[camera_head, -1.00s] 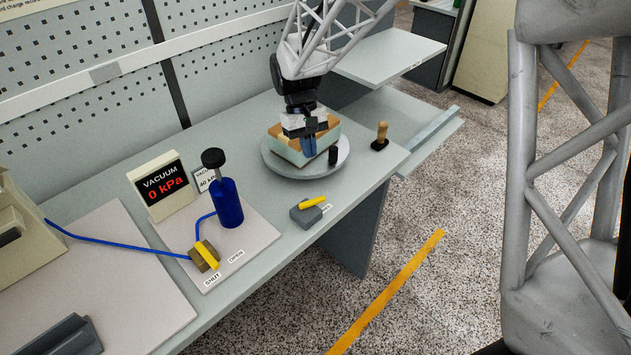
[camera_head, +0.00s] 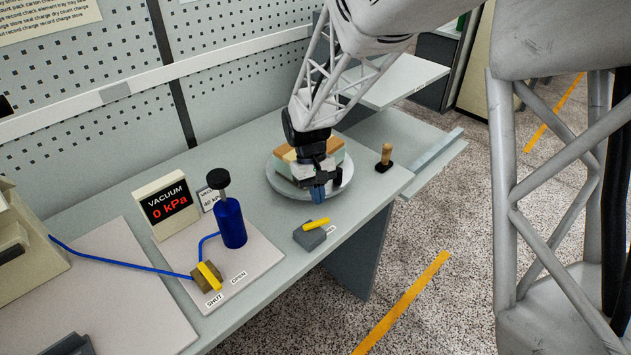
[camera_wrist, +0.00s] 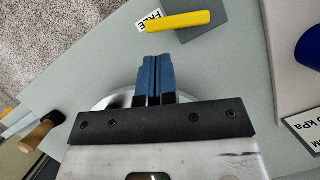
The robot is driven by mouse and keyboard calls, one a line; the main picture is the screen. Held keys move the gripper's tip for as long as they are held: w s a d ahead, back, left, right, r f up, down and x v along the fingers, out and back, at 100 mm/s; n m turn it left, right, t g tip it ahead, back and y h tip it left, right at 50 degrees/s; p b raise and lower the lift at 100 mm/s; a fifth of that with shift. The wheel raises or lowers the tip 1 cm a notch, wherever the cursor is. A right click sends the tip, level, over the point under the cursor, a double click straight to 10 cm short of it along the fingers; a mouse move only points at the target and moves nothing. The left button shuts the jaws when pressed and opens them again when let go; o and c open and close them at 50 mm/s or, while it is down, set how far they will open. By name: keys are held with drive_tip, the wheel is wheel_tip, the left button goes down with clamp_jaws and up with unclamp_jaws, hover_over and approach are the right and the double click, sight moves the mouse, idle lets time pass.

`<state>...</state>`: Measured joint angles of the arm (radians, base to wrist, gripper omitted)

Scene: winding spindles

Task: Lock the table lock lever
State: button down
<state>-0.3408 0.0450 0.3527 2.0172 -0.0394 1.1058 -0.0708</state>
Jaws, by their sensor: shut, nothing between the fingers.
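The table lock lever (camera_head: 317,223) is a yellow bar on a grey block (camera_head: 310,237) at the bench's front edge. In the wrist view the yellow lever (camera_wrist: 177,21) lies beyond my fingertips, beside a label reading FREE (camera_wrist: 152,20). My gripper (camera_head: 318,196) is shut and empty, pointing down over the front rim of the round turntable (camera_head: 283,188). It is just behind the lever and apart from it. In the wrist view the blue fingers of my gripper (camera_wrist: 155,62) are together. A box with tan contents (camera_head: 283,160) sits on the turntable, partly hidden by my arm.
A wooden-handled tool (camera_head: 386,155) stands right of the turntable. Left of the lever are a blue cylinder with a black knob (camera_head: 231,222), a yellow valve handle (camera_head: 210,276) and a vacuum display (camera_head: 168,203) reading 0 kPa. The bench between turntable and lever is clear.

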sight(327, 219)
drive_tip(key=shift+x, duration=1.75)
drive_tip(key=shift+s+d+m, duration=0.15)
drive_tip(key=shift+d+m, duration=0.15)
drive_tip(key=shift+m, duration=0.4)
drive_tip(key=m+y, duration=0.1)
drive_tip(key=m, duration=0.1)
drive_tip(key=s+d+m, duration=0.1)
drive_tip(key=shift+s+d+m+y, duration=0.1)
drive_tip(key=shift+s+m+y, duration=0.15)
drive_tip(key=shift+m+y, duration=0.15)
drive_tip(key=m, duration=0.1)
drive_tip(key=s+m+y, duration=0.1)
drive_tip(key=m, duration=0.1)
drive_tip(key=shift+s+d+m, duration=0.3)
drive_tip(key=m, duration=0.1)
drive_tip(key=s+m+y, duration=0.1)
drive_tip(key=m, duration=0.1)
drive_tip(key=shift+s+y, duration=0.3)
drive_tip(key=shift+w+a, duration=0.2)
drive_tip(key=shift+w+a, duration=0.25)
drive_tip(key=shift+a, duration=0.15)
